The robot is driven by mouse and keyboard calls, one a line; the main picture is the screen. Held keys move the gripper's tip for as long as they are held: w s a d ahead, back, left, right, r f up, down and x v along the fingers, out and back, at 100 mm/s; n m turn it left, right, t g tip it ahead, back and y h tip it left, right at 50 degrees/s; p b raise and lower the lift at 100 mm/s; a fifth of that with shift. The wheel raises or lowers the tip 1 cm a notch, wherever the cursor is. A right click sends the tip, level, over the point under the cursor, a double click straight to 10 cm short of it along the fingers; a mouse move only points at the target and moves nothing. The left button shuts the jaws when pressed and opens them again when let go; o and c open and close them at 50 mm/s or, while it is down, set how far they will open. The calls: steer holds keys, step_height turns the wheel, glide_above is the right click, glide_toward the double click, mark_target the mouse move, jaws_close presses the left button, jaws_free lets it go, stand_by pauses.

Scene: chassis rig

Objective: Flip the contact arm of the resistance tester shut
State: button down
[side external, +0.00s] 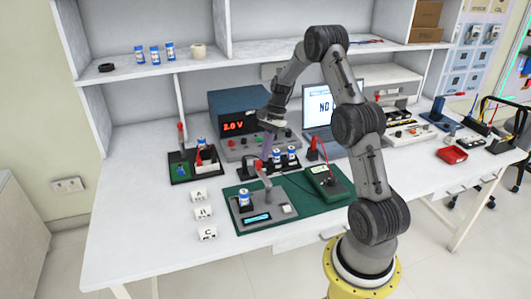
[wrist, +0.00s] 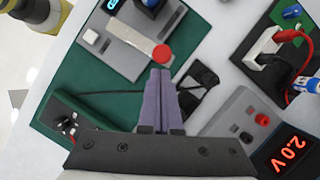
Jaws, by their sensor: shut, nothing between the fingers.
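The resistance tester (side external: 280,208) is a grey box with a small lit display on the green mat (side external: 302,215); it also shows at the top of the wrist view (wrist: 92,38). A blue-and-white cell (side external: 244,198) stands on its left end. The contact arm (side external: 267,182) is a grey bar with a red tip, standing raised in the side view. In the wrist view its red knob (wrist: 161,53) lies just beyond my fingertips. My gripper (wrist: 160,72) has its purple fingers together and empty, close to the knob; contact cannot be told.
A green multimeter (side external: 326,182) is on the mat's right. A rack with several cells (side external: 285,158) stands behind the tester. The power supply (side external: 233,115) reads 2.0 V at the back. Lettered blocks (side external: 203,213) stand left of the mat. The table's front left is clear.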

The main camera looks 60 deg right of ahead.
steer(key=shift+w+a+n+g, duration=0.35)
steer(key=shift+w+n, duration=0.15)
steer(key=shift+n, duration=0.2)
steer(key=shift+w+a+n+g, duration=0.25)
steer(key=shift+w+a+n, duration=0.35)
steer(key=shift+n, duration=0.3)
steer(key=w+a+n+g+h, duration=0.2)
steer(key=a+n+g, duration=0.1)
steer(key=a+n, duration=0.5)
steer(key=n, duration=0.3)
steer(key=shift+a, duration=0.4)
steer(key=shift+s+d, duration=0.4)
steer(key=shift+s, duration=0.2)
steer(key=shift+w, duration=0.1)
